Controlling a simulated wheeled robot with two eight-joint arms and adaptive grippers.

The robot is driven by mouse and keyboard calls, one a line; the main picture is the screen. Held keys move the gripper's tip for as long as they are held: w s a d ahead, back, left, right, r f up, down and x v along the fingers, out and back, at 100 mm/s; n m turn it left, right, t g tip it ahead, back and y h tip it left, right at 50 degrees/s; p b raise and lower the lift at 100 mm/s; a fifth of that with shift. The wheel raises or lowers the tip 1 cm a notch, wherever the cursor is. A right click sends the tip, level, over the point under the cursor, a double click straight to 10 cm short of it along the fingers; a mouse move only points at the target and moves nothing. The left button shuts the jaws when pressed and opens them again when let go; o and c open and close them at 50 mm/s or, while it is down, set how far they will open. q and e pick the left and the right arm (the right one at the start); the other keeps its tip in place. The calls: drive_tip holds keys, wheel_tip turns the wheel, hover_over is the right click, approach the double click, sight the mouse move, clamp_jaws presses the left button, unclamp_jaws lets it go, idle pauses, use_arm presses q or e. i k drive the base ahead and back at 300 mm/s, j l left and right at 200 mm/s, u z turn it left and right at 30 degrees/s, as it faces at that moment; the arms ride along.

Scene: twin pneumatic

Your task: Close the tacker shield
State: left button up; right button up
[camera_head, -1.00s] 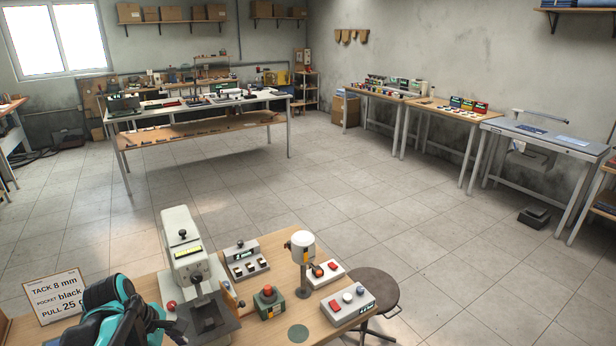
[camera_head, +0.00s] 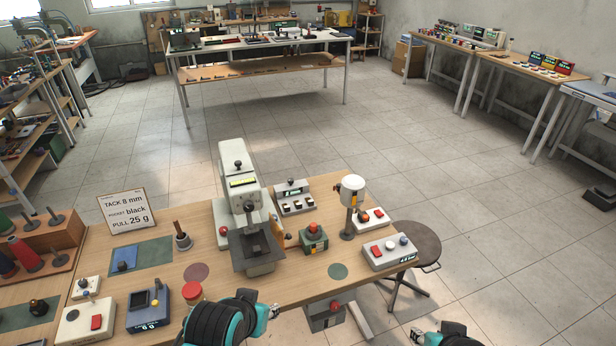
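My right gripper (camera_head: 416,335) is at the bottom edge, right of the bench. Both finger gaps are unclear.
A sign (camera_head: 128,209) and small devices stand left. A stool (camera_head: 415,243) is beside the bench.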

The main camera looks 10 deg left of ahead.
sight(276, 232)
drive_tip(key=u, duration=0.4)
drive_tip(key=i+l+u, duration=0.1)
drive_tip(key=u, duration=0.3)
drive_tip(key=l+u, duration=0.15)
drive_tip(key=u, duration=0.25)
drive_tip(key=l+u, duration=0.4)
drive_tip(key=l, duration=0.25)
drive_tip(key=l+u, duration=0.4)
drive_tip(key=l, duration=0.6)
drive_tip(key=k+l, duration=0.15)
drive_tip(key=l, duration=0.25)
